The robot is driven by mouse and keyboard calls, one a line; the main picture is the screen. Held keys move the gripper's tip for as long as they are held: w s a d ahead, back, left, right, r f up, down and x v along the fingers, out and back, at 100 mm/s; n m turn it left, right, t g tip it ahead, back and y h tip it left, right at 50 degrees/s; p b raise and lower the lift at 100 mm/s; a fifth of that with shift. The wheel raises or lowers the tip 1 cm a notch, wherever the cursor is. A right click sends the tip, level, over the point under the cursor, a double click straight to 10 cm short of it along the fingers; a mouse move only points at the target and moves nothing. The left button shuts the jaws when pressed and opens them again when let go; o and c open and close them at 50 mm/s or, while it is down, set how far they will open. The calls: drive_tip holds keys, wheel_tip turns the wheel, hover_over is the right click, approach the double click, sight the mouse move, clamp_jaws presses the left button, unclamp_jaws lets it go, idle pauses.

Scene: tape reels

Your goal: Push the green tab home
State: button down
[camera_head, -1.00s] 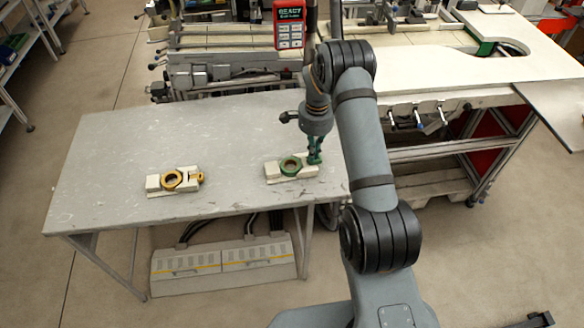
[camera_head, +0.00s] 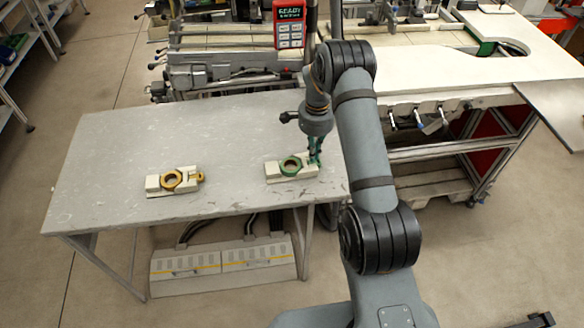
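My gripper (camera_head: 314,160) points down at the right end of this block, just right of the green ring. The fingers look dark green and are very small here, so I cannot tell whether they are open or shut. The green tab cannot be made out apart from the fingers. I cannot tell whether the fingers touch it.
A similar pale block with a yellow ring (camera_head: 172,180) sits to the left on the grey table (camera_head: 110,150). Bare tabletop lies between the two blocks. A red panel reading READY (camera_head: 290,22) stands behind. A white-topped bench (camera_head: 450,70) is at the right.

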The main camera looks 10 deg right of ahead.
wheel_tip(320, 180, up, 7)
drive_tip(key=p, duration=0.3)
drive_tip(key=shift+p, duration=0.4)
wheel_tip(320, 180, down, 7)
drive_tip(key=b, duration=0.4)
drive_tip(key=shift+f, duration=0.15)
drive_tip(key=shift+r, duration=0.2)
drive_tip(key=shift+r, duration=0.1)
